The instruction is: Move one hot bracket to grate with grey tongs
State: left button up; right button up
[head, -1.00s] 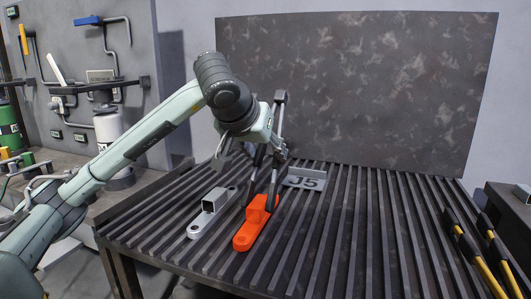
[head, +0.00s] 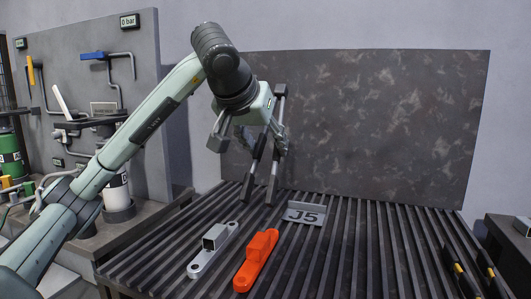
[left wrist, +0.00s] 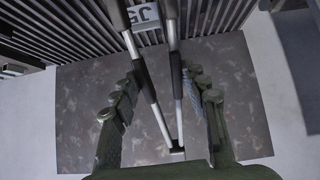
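The hot bracket (head: 256,262) is glowing orange and lies flat on the dark slatted grate (head: 345,262). My left gripper (head: 270,137) is shut on the grey tongs (head: 274,165) and holds them above the grate. The tongs' dark tips are apart, with nothing between them, and hang behind and above the hot bracket without touching it. In the left wrist view, my left gripper's fingers (left wrist: 162,95) flank the tongs' two legs (left wrist: 157,103). The hot bracket does not show there. My right gripper is not in view.
A grey bracket (head: 212,250) lies left of the hot one. A J5 sign (head: 304,214) stands on the grate behind. Yellow-and-black handles (head: 470,268) are at the right.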

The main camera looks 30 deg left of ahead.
pick_arm(q)
jog(key=s+d+r, duration=0.3)
jog(key=s+d, duration=0.1)
jog(key=s, duration=0.2)
jog(key=s+d+r, duration=0.2)
jog(key=s+d, duration=0.2)
jog(key=s, duration=0.3)
jog(key=shift+s+r, duration=0.3)
jog(key=shift+r, duration=0.1)
